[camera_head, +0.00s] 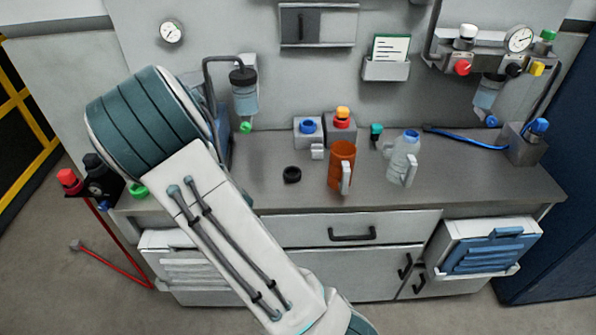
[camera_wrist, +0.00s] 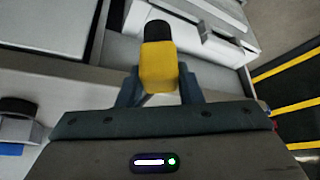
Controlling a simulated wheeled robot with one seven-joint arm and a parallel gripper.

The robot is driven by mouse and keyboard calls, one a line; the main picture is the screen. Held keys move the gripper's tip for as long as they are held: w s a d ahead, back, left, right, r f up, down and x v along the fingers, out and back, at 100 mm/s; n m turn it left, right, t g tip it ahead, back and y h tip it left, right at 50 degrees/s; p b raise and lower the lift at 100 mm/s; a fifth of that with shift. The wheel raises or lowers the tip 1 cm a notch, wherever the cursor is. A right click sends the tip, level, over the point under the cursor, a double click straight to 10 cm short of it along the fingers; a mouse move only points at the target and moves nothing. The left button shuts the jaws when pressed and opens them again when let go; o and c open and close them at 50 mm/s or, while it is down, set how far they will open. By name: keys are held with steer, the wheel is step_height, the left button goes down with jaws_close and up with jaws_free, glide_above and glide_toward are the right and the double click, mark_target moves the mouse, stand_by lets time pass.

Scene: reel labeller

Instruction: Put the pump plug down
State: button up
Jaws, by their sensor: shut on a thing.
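In the wrist view, my gripper (camera_wrist: 159,84) is shut on a yellow block-shaped piece with a black end, which I take to be the pump plug (camera_wrist: 158,62). One dark finger presses on each side of it. The black end points away from the gripper. Below and beyond it are pale casings and a grey surface; I cannot tell whether the plug touches them. In the head view, my arm covers the left of the bench, and the gripper and plug are hidden.
A blue hose (camera_head: 468,139) lies at right. The bench front between ring and mug is clear.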

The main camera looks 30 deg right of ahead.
step_height(320, 180, down, 5)
steer(key=b, duration=0.4)
steer(key=shift+r, duration=0.1)
steer(key=shift+d+r, duration=0.15)
steer(key=shift+r, duration=0.05)
steer(key=s+d+r+m+g+h, duration=0.2)
steer(key=s+d+r+m+g, duration=0.1)
steer(key=d+r+m, duration=0.7)
steer(key=s+d+r+m+g+h, duration=0.3)
steer(key=d+r+m+g, duration=0.3)
steer(key=d+r+m, duration=0.4)
steer(key=d+m, duration=0.4)
steer(key=d, duration=0.2)
steer(key=shift+s, duration=0.4)
steer(key=shift+a, duration=0.1)
